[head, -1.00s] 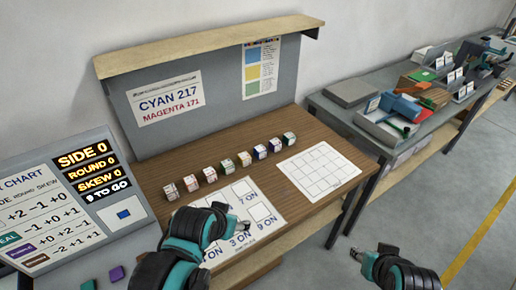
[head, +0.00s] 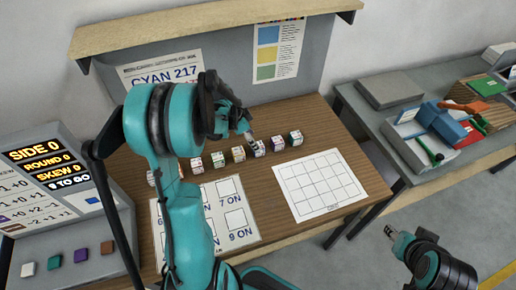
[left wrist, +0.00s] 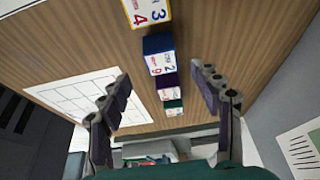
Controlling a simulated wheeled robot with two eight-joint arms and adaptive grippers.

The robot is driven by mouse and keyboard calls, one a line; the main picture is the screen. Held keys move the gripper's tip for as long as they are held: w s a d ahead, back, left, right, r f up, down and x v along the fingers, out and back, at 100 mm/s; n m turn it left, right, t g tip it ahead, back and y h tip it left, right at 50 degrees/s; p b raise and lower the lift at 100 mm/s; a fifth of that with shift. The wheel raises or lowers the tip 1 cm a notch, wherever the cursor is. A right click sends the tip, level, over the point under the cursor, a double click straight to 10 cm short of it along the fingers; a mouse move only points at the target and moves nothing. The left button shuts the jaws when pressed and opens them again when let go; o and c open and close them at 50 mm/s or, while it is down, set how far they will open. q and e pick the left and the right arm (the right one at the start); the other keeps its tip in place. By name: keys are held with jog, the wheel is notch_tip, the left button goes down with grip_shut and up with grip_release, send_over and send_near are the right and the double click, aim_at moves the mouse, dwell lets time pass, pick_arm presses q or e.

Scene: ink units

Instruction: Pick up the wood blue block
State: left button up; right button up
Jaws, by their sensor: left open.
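The wood blue block (head: 258,149) stands in a row of small blocks on the brown bench. In the left wrist view the blue block (left wrist: 158,54) shows a blue top and a white numbered face. My left gripper (head: 247,132) is open and empty above the row, close to the blue block. In the left wrist view its two fingers (left wrist: 160,72) are spread to either side of the row, with the blue block just beyond the tips. My right gripper (head: 389,231) hangs over the floor at the lower right, away from the bench; its jaws are too small to read.
A yellow-edged block (left wrist: 146,12) and a purple block (left wrist: 170,88) flank the blue one, with a green block (left wrist: 173,107) beyond. A white grid sheet (head: 318,185) lies flat on the bench. A grey back panel with a shelf (head: 215,28) rises behind.

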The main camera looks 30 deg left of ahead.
pick_arm(q)
jog(key=shift+x, duration=1.2)
jog(key=b+x, duration=0.1)
jog(key=x, duration=0.1)
jog(key=b+x, duration=0.1)
jog(key=x, duration=0.2)
jog(key=shift+s+a+f, duration=0.1)
jog(key=shift+a, duration=0.15)
jog(key=shift+s, duration=0.1)
jog(key=c, duration=1.2)
